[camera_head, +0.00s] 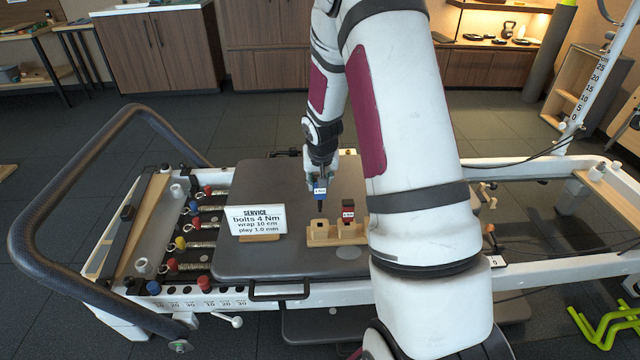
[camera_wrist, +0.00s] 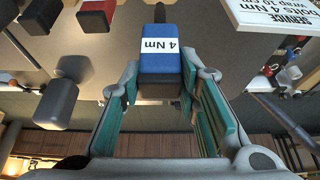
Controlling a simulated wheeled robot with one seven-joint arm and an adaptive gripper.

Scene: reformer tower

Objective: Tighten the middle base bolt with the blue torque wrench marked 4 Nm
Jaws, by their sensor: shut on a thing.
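The blue torque wrench (camera_head: 320,188) has a white label, and its label reads 4 Nm in the wrist view (camera_wrist: 160,62). My gripper (camera_head: 321,172) is shut on it and holds it upright, dark tip down, above the grey carriage. In the wrist view the wrench sits between the teal finger pads of my gripper (camera_wrist: 157,95). A wooden holder (camera_head: 322,238) stands below and beside it, with an open socket at its left. A red-topped tool (camera_head: 348,210) with a white label stands in the holder. I cannot make out the middle base bolt.
A white service card (camera_head: 256,220) reading bolts 4 Nm stands on the carriage (camera_head: 285,190) left of the holder. Coloured springs (camera_head: 190,243) lie left of it. A black curved bar (camera_head: 60,190) rises at the left. The upright with a number scale (camera_head: 603,75) stands at the right.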

